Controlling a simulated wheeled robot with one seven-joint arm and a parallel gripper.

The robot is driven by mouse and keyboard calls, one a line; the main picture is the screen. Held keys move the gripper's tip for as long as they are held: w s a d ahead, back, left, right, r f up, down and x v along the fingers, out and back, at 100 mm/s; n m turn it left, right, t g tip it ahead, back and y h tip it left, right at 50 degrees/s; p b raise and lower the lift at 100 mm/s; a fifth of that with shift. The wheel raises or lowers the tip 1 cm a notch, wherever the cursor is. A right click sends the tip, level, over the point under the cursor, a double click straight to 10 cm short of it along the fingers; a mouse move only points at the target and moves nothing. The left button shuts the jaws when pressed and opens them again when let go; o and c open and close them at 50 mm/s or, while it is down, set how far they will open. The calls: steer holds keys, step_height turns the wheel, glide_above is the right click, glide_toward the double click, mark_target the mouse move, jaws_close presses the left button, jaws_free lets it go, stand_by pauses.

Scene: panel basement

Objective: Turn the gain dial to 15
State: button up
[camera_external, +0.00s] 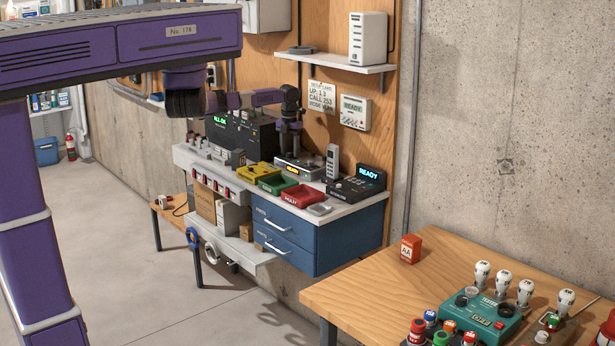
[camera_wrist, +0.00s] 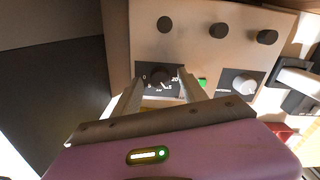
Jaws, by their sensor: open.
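In the wrist view, a black dial (camera_wrist: 160,76) sits on a dark plate with a number scale; 0 shows at its left and 20 at its right. Its pointer is too small to read surely, and I cannot read its name. My gripper (camera_wrist: 158,86) is open, one finger to each side of this dial. I cannot tell whether the fingers touch it. In the external view my gripper (camera_external: 290,140) is above a grey box (camera_external: 299,167) with a lit yellow display on the bench; the dial is not distinct there.
A pale knob (camera_wrist: 243,86) on another dark plate and a green light (camera_wrist: 202,82) are to the right. Several black knobs (camera_wrist: 219,31) line the panel's top. On the bench, yellow (camera_external: 257,172) and red (camera_external: 302,196) trays, an upright handset (camera_external: 332,161) and a black console (camera_external: 358,184) stand close.

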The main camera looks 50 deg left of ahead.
step_height(320, 180, up, 8)
steer(key=shift+f+b, duration=0.25)
steer(key=shift+b, duration=0.65)
